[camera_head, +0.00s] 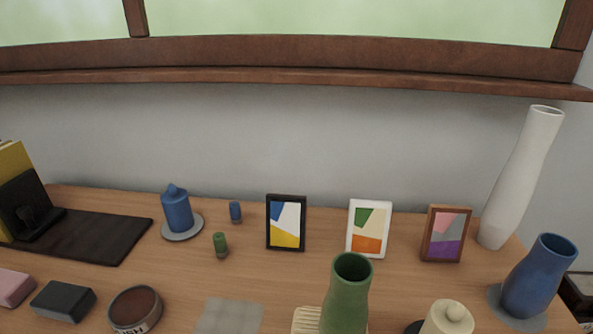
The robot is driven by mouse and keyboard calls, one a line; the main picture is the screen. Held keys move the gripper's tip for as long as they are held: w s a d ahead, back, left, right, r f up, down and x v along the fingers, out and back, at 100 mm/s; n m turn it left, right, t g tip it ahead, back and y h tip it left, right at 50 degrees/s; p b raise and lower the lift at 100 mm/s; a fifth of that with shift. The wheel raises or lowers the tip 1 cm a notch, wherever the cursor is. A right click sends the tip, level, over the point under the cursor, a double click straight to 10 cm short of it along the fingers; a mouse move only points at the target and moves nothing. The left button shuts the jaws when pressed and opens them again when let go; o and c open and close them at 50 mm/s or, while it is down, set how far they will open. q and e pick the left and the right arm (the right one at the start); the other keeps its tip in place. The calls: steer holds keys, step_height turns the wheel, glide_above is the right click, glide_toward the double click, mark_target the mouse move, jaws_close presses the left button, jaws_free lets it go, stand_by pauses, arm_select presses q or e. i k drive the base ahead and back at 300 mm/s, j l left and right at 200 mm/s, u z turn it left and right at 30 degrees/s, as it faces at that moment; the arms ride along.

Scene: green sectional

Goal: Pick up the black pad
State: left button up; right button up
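Two dark things could be the black pad, and I cannot tell which one is meant. One is a small, thick black block (63,301) lying flat at the front left of the wooden table, between a pink block and a round tin. The other is a wide, flat dark mat (95,237) at the back left, with a black bookend (29,205) on or beside its left end. Neither of my grippers shows in the head view.
A pink block (12,288) and a round tin (135,309) flank the black block. Behind stand a blue lidded jar (176,211) and small blue and green bottles. Three picture frames, a green vase (347,295), and white and blue vases fill the right side.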

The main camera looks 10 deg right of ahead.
mark_target(69, 302)
steer(key=i+j+z, duration=0.1)
steer(key=j+z, duration=0.3)
steer(key=j, duration=0.15)
steer(key=j+z, duration=0.4)
steer(key=k+j+z, duration=0.1)
steer(key=j+z, duration=0.3)
steer(key=j, duration=0.2)
steer(key=k+j+z, duration=0.15)
steer(key=j+z, duration=0.25)
steer(key=j, duration=0.15)
